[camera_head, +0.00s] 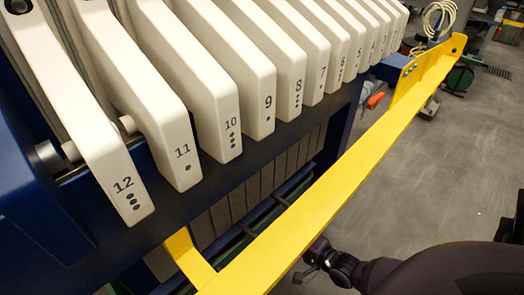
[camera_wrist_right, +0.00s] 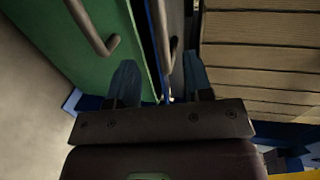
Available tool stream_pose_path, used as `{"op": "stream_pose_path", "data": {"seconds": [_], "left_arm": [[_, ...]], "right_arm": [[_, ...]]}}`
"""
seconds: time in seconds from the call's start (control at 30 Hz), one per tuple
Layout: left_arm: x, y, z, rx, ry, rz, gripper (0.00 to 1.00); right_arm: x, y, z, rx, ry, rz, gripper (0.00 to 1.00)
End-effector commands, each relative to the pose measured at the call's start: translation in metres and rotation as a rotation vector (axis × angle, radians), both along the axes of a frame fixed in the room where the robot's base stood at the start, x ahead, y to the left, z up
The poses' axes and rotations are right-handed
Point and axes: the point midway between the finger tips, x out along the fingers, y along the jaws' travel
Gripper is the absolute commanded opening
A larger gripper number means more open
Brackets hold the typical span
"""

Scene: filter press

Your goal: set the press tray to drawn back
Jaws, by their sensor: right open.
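The press tray cannot be picked out for certain. In the right wrist view a green panel (camera_wrist_right: 60,35) fills the upper left, with a bent grey handle bar (camera_wrist_right: 98,35) on it. A second grey bar (camera_wrist_right: 162,35) stands ahead of the gap between my right fingers. My right gripper (camera_wrist_right: 160,78) is open there, its two dark fingers apart with nothing seen clamped between them. In the head view my right gripper (camera_head: 312,265) is low, beside the yellow beam (camera_head: 320,195) of the press. My left gripper is not in view.
White numbered filter plates (camera_head: 183,150) hang in a row above the dark blue frame. The yellow beam runs along the press side, close to my right arm. Grey floor (camera_head: 440,170) is open to the right. Ribbed tan panels (camera_wrist_right: 250,60) lie right of my fingers.

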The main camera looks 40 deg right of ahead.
Motion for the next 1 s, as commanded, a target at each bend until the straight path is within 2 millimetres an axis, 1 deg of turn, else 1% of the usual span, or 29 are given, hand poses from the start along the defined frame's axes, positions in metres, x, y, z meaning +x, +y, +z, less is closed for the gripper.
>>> {"op": "stream_pose_path", "data": {"seconds": [0.1,0.27,0.43,0.6,0.7,0.9,1.0], "left_arm": [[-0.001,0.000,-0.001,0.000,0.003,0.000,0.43],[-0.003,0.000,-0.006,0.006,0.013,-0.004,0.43],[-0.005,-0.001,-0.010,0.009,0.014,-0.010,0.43],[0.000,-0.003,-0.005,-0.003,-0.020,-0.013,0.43],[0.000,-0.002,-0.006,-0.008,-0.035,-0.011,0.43],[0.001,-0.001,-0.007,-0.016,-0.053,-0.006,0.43],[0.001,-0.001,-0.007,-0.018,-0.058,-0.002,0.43]], "right_arm": [[0.008,-0.003,-0.003,0.041,0.000,-0.014,0.46],[0.022,-0.002,-0.007,0.047,0.000,-0.015,0.46],[0.049,0.001,-0.015,0.046,0.003,-0.016,0.46],[0.075,0.003,-0.021,0.045,0.005,-0.015,0.46],[0.089,0.004,-0.023,0.044,0.002,-0.014,0.46],[0.107,0.005,-0.025,0.044,0.001,-0.015,0.46],[0.110,0.005,-0.025,0.044,0.001,-0.015,0.46]]}}
